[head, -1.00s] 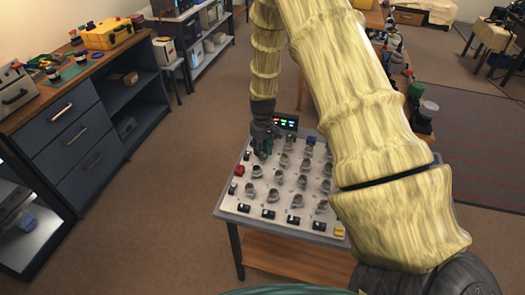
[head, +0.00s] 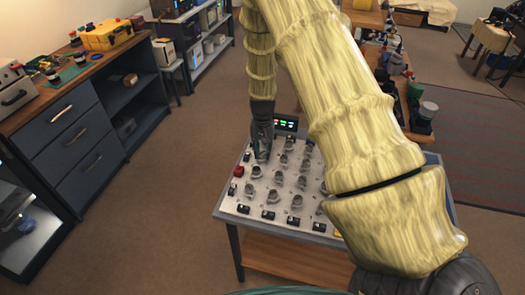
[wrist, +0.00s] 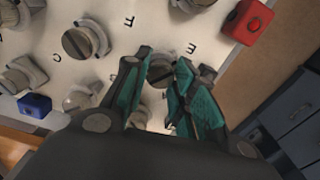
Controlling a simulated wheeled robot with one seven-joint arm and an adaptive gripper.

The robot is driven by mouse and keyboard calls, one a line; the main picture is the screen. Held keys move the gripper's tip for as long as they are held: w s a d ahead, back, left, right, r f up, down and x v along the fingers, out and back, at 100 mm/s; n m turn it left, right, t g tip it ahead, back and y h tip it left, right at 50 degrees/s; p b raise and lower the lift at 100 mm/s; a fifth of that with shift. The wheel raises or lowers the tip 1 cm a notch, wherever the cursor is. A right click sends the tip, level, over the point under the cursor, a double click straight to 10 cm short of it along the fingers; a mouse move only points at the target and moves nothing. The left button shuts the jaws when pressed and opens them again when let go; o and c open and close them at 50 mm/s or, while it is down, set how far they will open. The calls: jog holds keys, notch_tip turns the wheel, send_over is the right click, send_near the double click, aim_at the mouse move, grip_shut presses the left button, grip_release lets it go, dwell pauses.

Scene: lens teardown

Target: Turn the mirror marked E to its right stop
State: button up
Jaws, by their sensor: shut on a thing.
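The mirror marked E (wrist: 160,75) is a round grey mount with a dark slot across its face, on a pale board (head: 281,227). A black letter E is printed beside it in the wrist view. My gripper (wrist: 160,68) has its green-padded fingers on either side of this mirror and is shut on it. The fingers and palm hide part of the mount, and I cannot tell how far it is turned. In the head view my gripper (head: 262,153) points down at the board's far left part, where it hides the mirror.
Similar mounts stand close by, including one near letter C (wrist: 86,40). A red block (wrist: 247,21) sits at the board's edge and a blue block (wrist: 35,104) at another. A display with lit green and red marks (head: 285,124) stands behind the board. My arm covers its right side.

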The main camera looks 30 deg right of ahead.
aim_at(263, 152)
jog(key=shift+r+m, duration=0.1)
jog(key=shift+m, duration=0.5)
jog(key=o, duration=1)
jog(key=shift+o, duration=0.2)
notch_tip(263, 152, up, 12)
dwell(0.5)
